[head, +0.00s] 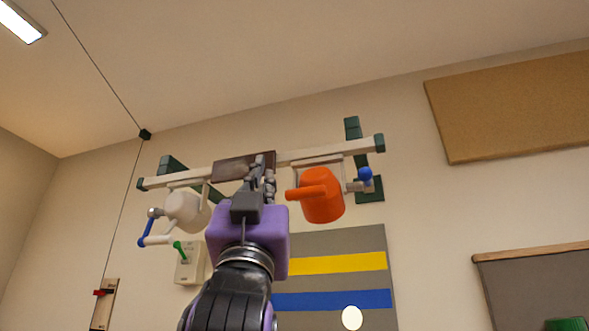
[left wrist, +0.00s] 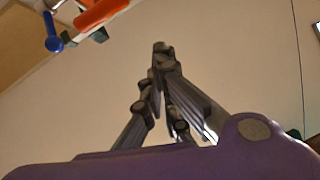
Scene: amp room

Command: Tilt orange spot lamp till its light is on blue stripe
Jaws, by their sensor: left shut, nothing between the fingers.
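My left gripper (head: 263,160) is shut and empty, pointing up in front of the bar, to the left of the lamp. In the left wrist view its fingertips (left wrist: 162,48) meet, and the orange lamp (left wrist: 100,12) shows at the top left, apart from them.
A white lamp (head: 187,211) with a blue handle hangs at the bar's left. A wall box with a green lever (head: 180,250) is below it. A yellow stripe (head: 345,262) runs above the blue one on a grey panel. A cork board (head: 515,105) is at the right.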

